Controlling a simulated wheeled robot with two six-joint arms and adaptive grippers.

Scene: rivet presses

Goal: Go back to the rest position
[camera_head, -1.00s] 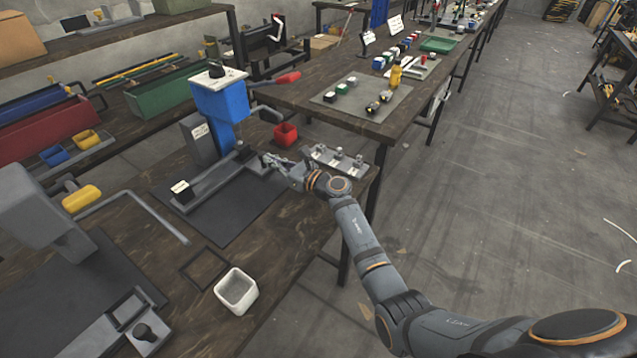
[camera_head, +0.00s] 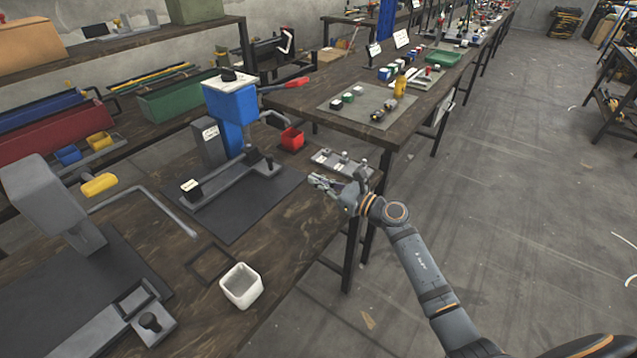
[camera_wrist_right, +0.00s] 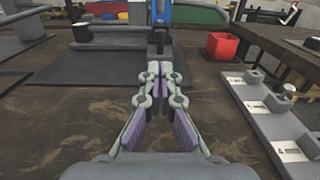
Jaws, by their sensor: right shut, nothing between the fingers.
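My right gripper (camera_head: 318,182) is at the right front edge of the near workbench, in front of the blue press (camera_head: 230,108). In the right wrist view my right gripper (camera_wrist_right: 155,72) is shut, its fingertips together, with nothing between them, above the bare wooden top. The press base with its sliding bar (camera_head: 225,185) lies to its left in the head view. A metal plate with several small fixtures (camera_head: 338,166) lies just beyond the gripper, and it shows on the right of the right wrist view (camera_wrist_right: 262,115). My left gripper is not in view.
A red bin (camera_head: 292,139) stands beside the blue press. A white bin (camera_head: 241,286) and a thin dark frame (camera_head: 212,263) lie on the near bench. A grey press with a yellow handle (camera_head: 45,195) stands at left. Open floor (camera_head: 510,200) lies to the right.

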